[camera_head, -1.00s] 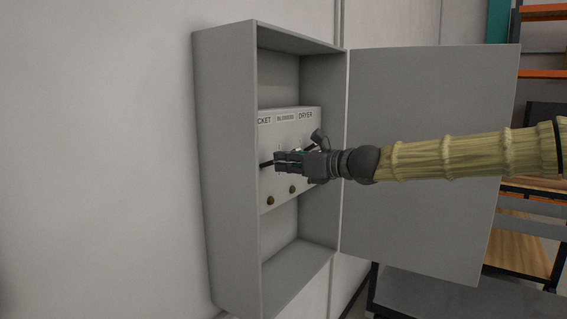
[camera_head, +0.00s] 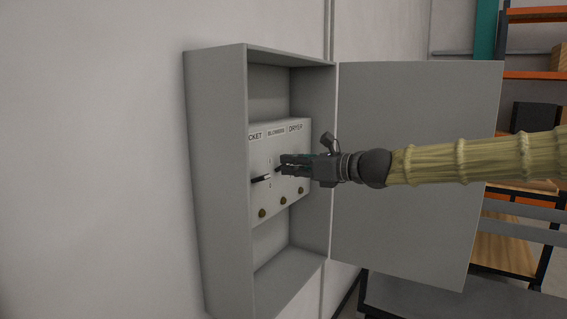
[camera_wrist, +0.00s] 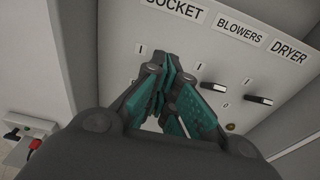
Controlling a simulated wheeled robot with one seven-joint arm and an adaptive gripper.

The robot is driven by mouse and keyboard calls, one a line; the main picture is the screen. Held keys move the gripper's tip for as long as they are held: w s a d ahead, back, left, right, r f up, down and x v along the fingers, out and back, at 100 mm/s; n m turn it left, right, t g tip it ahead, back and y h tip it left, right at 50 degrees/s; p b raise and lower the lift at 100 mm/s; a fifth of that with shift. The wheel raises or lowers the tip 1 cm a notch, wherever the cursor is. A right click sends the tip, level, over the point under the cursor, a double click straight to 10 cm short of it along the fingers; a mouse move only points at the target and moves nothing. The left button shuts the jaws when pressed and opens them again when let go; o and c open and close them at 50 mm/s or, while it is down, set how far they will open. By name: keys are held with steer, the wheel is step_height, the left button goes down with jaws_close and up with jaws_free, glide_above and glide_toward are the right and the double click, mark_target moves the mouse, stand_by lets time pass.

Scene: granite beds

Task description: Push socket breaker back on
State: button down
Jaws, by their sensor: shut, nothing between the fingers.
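The breaker panel (camera_head: 294,150) is a white plate inside an open grey box. In the wrist view its labels read SOCKET (camera_wrist: 175,9), BLOWERS (camera_wrist: 242,29) and DRYER (camera_wrist: 289,51). The blowers lever (camera_wrist: 213,87) and dryer lever (camera_wrist: 258,100) stick out of the panel. The socket lever is hidden behind my fingers in the wrist view, so its position cannot be told. My gripper (camera_head: 284,161) is shut and empty in front of the panel. It also shows in the wrist view (camera_wrist: 164,65), below the SOCKET label. Contact with a lever cannot be made out.
The grey box wall (camera_head: 219,170) rises left of the panel, and the open door (camera_head: 410,220) lies behind my arm. Several round knobs (camera_head: 283,200) run along the panel's lower part.

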steer(key=shift+s+d+r+p, duration=0.35)
steer(key=shift+d+r+p, duration=0.2)
steer(key=shift+r+p, duration=0.1)
steer(key=shift+s+d+r+p, duration=0.35)
steer(key=shift+d+r+p, duration=0.15)
steer(key=shift+d+r, duration=0.1)
